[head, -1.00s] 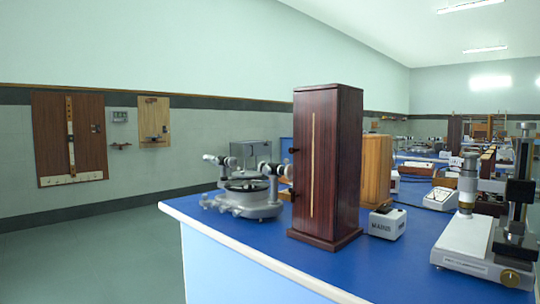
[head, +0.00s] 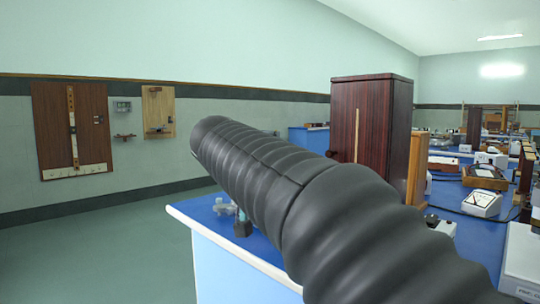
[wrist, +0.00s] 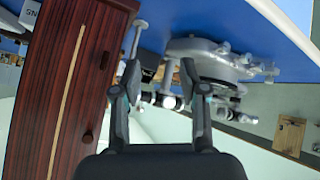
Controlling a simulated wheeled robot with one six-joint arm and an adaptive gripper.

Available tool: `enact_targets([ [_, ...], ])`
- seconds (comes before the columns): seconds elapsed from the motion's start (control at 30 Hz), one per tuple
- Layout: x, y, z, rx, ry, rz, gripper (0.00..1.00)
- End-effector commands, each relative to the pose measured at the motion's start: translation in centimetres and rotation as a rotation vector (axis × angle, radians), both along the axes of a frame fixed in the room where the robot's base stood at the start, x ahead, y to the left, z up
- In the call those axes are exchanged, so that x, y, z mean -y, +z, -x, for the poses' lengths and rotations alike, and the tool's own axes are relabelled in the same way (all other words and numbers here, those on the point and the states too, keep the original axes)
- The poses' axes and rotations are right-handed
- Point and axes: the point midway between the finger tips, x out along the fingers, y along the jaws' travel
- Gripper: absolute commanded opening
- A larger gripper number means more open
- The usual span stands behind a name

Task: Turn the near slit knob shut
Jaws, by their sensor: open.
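The spectrometer (wrist: 205,60), a grey metal instrument with a round base, appears upside down in the wrist view, just beyond my gripper. My gripper (wrist: 160,72) is open. Its two fingers point toward the instrument, and a dark and silver tube end (wrist: 160,100) shows between them, with no visible grip on it. I cannot tell which small part is the near slit knob. In the head view my arm covers most of the spectrometer; only a grey piece (head: 223,207) shows below it.
A tall dark wooden box (head: 370,115) with a pale vertical strip stands close by; it also fills the left of the wrist view (wrist: 65,80), close beside the left finger. The blue bench (head: 192,211) has its edge at the left, with open floor (head: 120,250) beyond.

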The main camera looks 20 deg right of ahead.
Motion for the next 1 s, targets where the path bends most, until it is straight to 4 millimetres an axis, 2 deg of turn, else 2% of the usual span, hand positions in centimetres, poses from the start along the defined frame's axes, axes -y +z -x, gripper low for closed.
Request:
enact_targets([
  [0.03,0.6,2.2,-2.0,0.044,-0.067,0.034,0.43],
  [0.2,2.5,8.0,-6.0,0.217,-0.288,0.136,0.43],
  [0.3,3.1,10.2,-7.4,0.307,-0.383,0.179,0.43],
  [0.4,3.4,11.6,-8.1,0.371,-0.447,0.206,0.43],
  [0.53,3.7,12.4,-8.5,0.410,-0.485,0.223,0.43],
  [0.67,4.6,12.2,-8.7,0.417,-0.493,0.226,0.43],
  [1.0,10.0,9.9,-9.8,0.414,-0.492,0.226,0.43],
])
